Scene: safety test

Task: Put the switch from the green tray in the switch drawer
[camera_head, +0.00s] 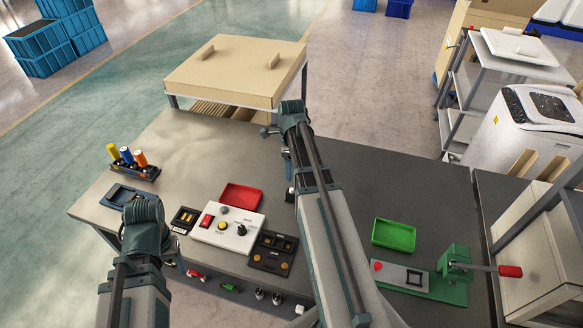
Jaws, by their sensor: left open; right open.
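The green tray (394,235) lies on the right part of the grey workbench and looks empty from here. No loose switch shows clearly in it. A small white control box (228,231) with a red switch, a yellow button and a black knob stands at the front middle of the bench. Small parts, red, green and metallic, show along a shelf or drawer front (229,287) below the bench edge; I cannot tell which is the switch drawer. My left arm rises at the lower left and my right arm reaches over the bench middle.
A red tray (241,197) lies behind the control box. Dark part holders (273,253) flank it. A green lever press (452,275) with a red handle stands at the right. A rack of coloured bottles (135,164) is at the left. The back of the bench is clear.

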